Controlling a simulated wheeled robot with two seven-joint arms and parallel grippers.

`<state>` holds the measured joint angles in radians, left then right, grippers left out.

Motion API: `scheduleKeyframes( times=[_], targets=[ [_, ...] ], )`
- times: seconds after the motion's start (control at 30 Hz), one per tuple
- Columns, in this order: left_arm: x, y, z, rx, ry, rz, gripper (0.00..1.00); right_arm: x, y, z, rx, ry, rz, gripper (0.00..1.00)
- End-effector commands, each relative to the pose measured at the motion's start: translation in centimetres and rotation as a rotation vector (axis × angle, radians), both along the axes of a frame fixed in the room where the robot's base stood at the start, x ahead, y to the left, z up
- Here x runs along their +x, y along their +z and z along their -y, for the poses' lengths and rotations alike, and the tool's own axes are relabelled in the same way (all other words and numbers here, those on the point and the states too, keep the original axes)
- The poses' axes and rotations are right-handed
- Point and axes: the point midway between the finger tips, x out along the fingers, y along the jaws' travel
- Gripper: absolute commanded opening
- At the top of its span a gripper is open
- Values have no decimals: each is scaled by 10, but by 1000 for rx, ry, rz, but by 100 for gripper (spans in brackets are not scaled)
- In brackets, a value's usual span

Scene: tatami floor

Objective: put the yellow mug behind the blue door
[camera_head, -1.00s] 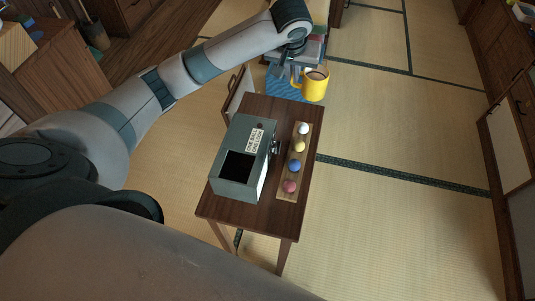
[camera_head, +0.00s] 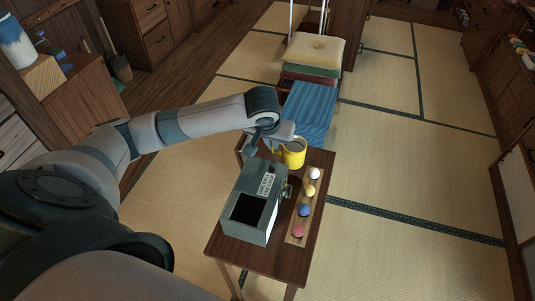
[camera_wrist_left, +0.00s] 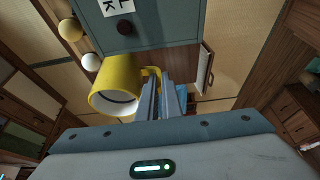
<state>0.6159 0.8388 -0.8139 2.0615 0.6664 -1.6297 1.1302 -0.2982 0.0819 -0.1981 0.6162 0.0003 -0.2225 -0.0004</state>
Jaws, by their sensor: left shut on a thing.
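The yellow mug (camera_head: 294,156) is upright at the far end of the small wooden table (camera_head: 274,263); I cannot tell whether it touches the top. My left gripper (camera_head: 280,146) reaches it from the left and is shut on its handle. In the left wrist view the mug (camera_wrist_left: 116,82) is left of the closed fingers (camera_wrist_left: 161,98), its handle between them. I cannot make out a blue door in these views. My right gripper is not in view.
A grey-green box (camera_head: 246,184) with a dark opening and a label stands on the table. Right of it, a wooden strip (camera_head: 297,239) holds several coloured balls. Behind the table are a blue striped cloth (camera_head: 307,108) and a stacked cushion (camera_head: 315,52). The tatami at right is clear.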

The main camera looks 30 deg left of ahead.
Motion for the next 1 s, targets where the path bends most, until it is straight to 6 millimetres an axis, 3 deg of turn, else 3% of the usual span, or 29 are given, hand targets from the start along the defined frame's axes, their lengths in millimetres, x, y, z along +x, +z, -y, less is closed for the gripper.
scheduleKeyframes(
  times=[0.2, 0.57, 1.0],
  targets=[
    [-14, -10, -11, -1, 1, 1, 0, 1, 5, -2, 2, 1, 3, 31],
    [-14, -12, -11, -1, 1, 1, 0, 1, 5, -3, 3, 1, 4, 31],
    [-14, -51, -11, -1, -2, 1, 0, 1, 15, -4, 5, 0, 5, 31]
  ],
)
